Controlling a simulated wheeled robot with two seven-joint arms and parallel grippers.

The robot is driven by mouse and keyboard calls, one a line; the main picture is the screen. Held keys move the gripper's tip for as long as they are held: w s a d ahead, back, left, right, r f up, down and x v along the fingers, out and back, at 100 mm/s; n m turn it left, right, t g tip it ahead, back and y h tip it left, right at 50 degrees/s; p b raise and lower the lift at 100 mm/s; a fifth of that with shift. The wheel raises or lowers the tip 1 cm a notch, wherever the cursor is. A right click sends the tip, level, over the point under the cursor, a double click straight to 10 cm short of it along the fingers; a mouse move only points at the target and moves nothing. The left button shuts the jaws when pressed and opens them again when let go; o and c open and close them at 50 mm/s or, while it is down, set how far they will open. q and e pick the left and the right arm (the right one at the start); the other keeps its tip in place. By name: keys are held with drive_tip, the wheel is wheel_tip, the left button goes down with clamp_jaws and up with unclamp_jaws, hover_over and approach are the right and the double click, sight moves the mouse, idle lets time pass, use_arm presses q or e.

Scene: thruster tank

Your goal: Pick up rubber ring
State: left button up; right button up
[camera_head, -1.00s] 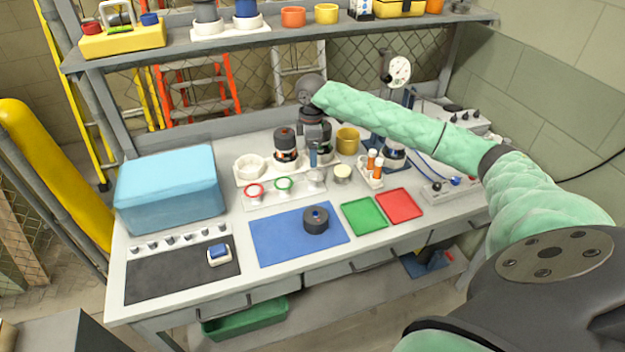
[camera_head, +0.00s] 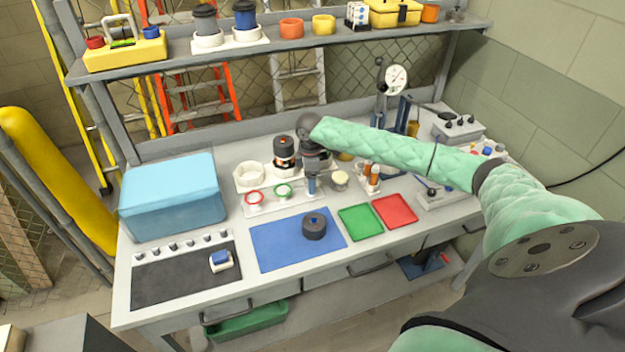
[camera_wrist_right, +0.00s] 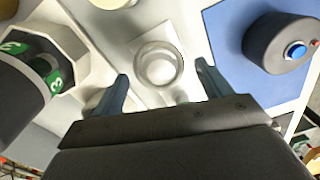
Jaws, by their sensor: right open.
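A red ring (camera_head: 253,197) and a green ring (camera_head: 283,190) lie on a white tray (camera_head: 268,206) on the bench; I cannot tell if either is rubber. My right gripper (camera_head: 311,188) is over the right part of this tray and hides what lies there. In the right wrist view my right gripper (camera_wrist_right: 160,85) is open and empty, its two blue fingers apart. A clear round dish-like piece (camera_wrist_right: 158,65) shows between and beyond the fingertips. My left gripper is out of view.
A black cylinder (camera_head: 315,226) stands on the blue mat (camera_head: 270,245). A cream-topped piece (camera_head: 340,179) is right of the gripper. A black and red cylinder (camera_head: 284,150) is behind. Green (camera_head: 360,222) and red (camera_head: 395,211) trays lie to the right.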

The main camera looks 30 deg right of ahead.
drive_tip(key=shift+f, duration=0.1)
drive_tip(key=shift+c, duration=0.3)
drive_tip(key=c, duration=1)
drive_tip(key=shift+c, duration=0.2)
